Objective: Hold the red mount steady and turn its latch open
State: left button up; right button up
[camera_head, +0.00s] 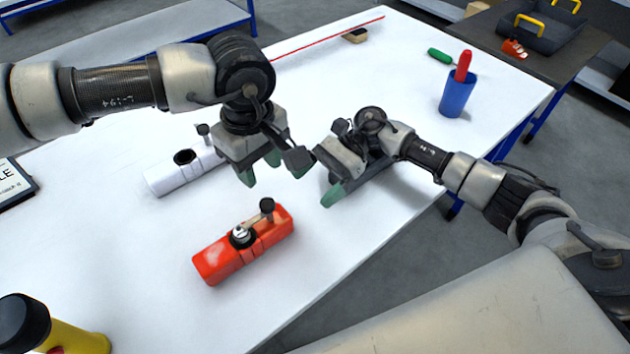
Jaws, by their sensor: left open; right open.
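The red mount (220,263) lies on the white table near its front edge. It is a red block with a metal fitting and dark ring on top, and a black-knobbed latch (267,206) at its right end. My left gripper (262,173) is open, with green fingertips pointing down, above the table behind the mount. My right gripper (332,193) is open, to the right of and behind the mount, its green fingertip low over the table. Neither gripper touches the red mount.
A white mount (170,177) lies behind my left gripper. A dark grey block (372,172) is partly hidden behind my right gripper. A blue cup (457,97) with a red-handled tool stands at the back right. A yellow and black object (75,340) is at the front left.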

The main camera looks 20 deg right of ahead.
aim_at(286, 211)
jog(key=shift+s+a+f, duration=0.2)
jog(key=shift+a+f, duration=0.1)
jog(key=shift+a, duration=0.25)
jog(key=x, duration=0.9)
jog(key=shift+a+f, duration=0.2)
jog(key=shift+a, duration=0.1)
